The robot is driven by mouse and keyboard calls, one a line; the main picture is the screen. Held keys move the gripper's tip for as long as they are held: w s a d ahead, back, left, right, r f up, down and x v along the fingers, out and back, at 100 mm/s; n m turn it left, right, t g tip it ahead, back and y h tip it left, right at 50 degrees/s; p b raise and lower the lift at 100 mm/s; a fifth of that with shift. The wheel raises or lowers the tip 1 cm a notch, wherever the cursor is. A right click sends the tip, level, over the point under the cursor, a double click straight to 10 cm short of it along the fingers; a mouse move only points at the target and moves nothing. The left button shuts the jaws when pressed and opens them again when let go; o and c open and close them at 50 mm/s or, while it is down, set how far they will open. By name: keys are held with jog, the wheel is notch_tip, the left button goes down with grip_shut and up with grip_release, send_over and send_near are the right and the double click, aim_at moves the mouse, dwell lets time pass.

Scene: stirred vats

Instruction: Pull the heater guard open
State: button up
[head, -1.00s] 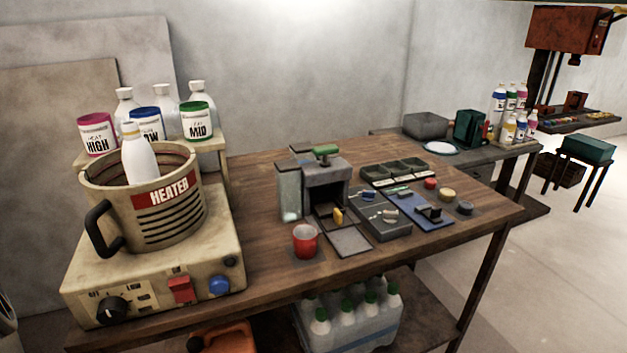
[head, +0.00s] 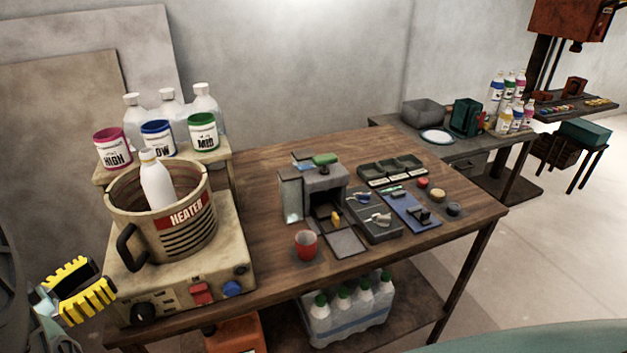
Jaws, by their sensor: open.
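The heater guard (head: 150,222) is a beige round shell with slotted sides, a red HEATER label and a black handle (head: 129,247) on its left front. It stands on the beige heater base (head: 224,262) at the table's left end. A white bottle (head: 157,181) stands inside the guard, its lower part hidden by the rim. My gripper (head: 92,287), with yellow ribbed fingers, is at the lower left, open and empty. In the picture it is left of and below the handle, apart from it.
Pots marked HIGH (head: 112,149), LOW (head: 158,139) and MID (head: 203,132) stand on a shelf behind the guard. A red cup (head: 306,245) stands right of the heater. The base carries a black knob (head: 143,313), a red switch (head: 202,293) and a blue button (head: 233,288).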

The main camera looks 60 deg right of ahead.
aim_at(130, 265)
jog(key=d+p, duration=0.1)
jog(key=d, duration=0.4)
jog(key=shift+s+d, duration=0.1)
jog(key=shift+d, duration=0.3)
jog(key=shift+o, duration=0.4)
grip_shut()
jog(key=shift+a, duration=0.1)
